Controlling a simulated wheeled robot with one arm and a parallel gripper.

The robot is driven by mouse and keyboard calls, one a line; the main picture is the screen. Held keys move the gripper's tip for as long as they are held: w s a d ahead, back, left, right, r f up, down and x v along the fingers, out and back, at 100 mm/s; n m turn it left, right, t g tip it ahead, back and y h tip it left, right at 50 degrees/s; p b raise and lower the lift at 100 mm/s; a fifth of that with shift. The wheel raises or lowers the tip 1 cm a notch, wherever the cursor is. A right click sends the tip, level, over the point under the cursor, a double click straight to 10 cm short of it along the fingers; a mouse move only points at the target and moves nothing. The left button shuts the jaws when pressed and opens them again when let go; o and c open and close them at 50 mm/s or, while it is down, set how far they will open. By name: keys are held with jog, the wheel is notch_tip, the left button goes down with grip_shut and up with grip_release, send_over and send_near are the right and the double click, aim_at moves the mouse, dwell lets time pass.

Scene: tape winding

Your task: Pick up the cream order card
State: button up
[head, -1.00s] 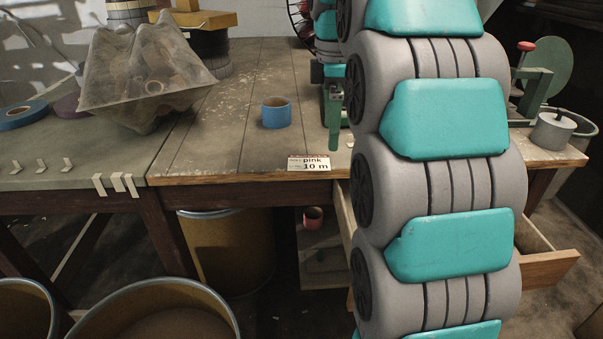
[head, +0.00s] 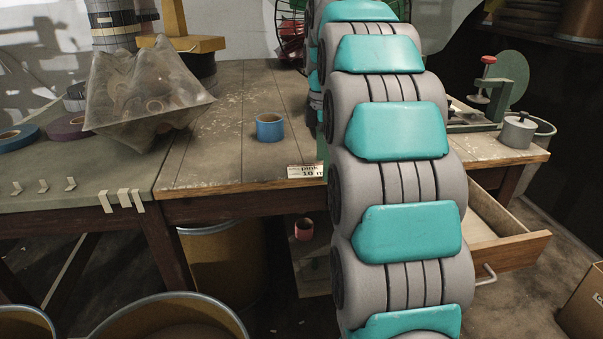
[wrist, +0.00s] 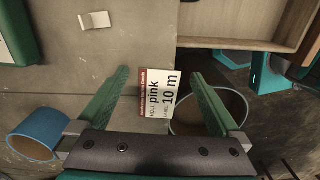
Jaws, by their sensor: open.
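The cream order card (head: 306,171) lies at the front edge of the wooden table, with a red-brown strip and the print "pink 10 m". It also shows in the wrist view (wrist: 158,95), turned sideways, its long side along the table edge. My gripper (wrist: 157,76) is open, with its green fingers on either side of the card in that view and nothing held. I cannot tell how high the fingers are above the card. In the head view my arm hides most of the gripper, close by the card's right end.
A blue tape roll (head: 270,127) stands on the table behind the card; it is near the left finger in the wrist view (wrist: 36,134). An open drawer (head: 510,246) juts out at right. A drum (head: 222,262) stands below the table edge. A crumpled translucent tray (head: 150,95) is at left.

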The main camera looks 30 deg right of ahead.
dwell(0.3)
jog(key=c, duration=1.3)
jog(key=shift+c, duration=0.2)
